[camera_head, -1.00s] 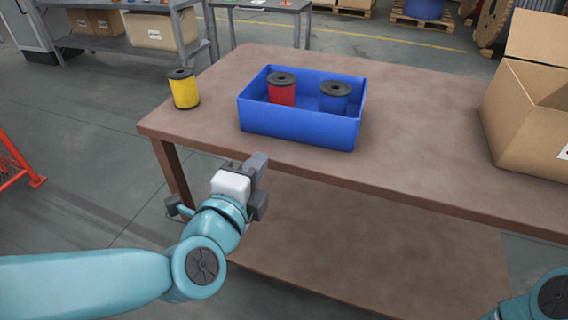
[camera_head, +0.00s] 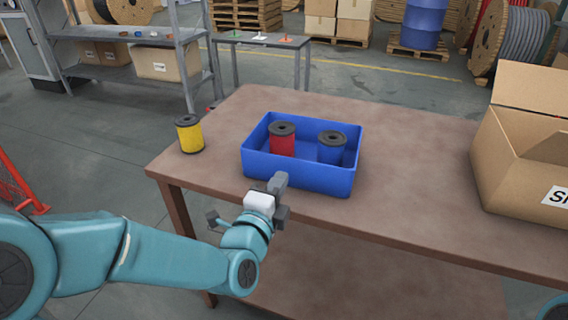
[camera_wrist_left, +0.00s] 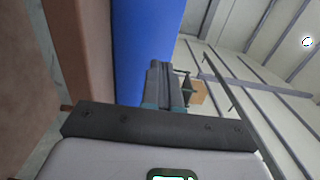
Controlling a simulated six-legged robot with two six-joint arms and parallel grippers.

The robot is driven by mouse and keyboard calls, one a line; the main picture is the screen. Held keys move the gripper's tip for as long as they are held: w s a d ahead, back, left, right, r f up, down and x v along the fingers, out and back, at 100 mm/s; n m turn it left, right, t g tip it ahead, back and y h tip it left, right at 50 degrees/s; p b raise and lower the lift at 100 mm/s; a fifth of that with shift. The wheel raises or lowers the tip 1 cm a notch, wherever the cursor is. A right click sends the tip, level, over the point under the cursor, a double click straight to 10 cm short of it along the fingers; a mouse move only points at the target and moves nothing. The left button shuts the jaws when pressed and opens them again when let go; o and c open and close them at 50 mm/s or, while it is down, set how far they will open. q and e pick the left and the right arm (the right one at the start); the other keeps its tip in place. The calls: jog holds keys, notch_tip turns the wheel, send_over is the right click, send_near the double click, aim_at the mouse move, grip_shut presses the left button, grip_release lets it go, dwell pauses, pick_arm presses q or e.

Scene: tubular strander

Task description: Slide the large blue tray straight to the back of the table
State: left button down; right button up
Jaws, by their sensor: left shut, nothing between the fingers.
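The large blue tray (camera_head: 300,176) sits near the front edge of the brown table (camera_head: 410,210) and holds a red spool (camera_head: 282,140) and a blue spool (camera_head: 331,148). My left gripper (camera_head: 279,182) is shut and empty, at the tray's front wall, left of its middle. In the left wrist view the shut fingers (camera_wrist_left: 165,82) stand close beside the blue tray wall (camera_wrist_left: 145,40); I cannot tell whether they touch it. My right gripper is not in view; only a bit of my right arm shows at the bottom right corner.
A yellow spool (camera_head: 190,134) stands on the table left of the tray. An open cardboard box (camera_head: 525,150) stands at the right. The table behind the tray is clear. A low grey table (camera_head: 262,42) stands beyond it.

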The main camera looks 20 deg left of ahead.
aim_at(289, 165)
pick_arm(q)
jog(key=shift+w, duration=1.75)
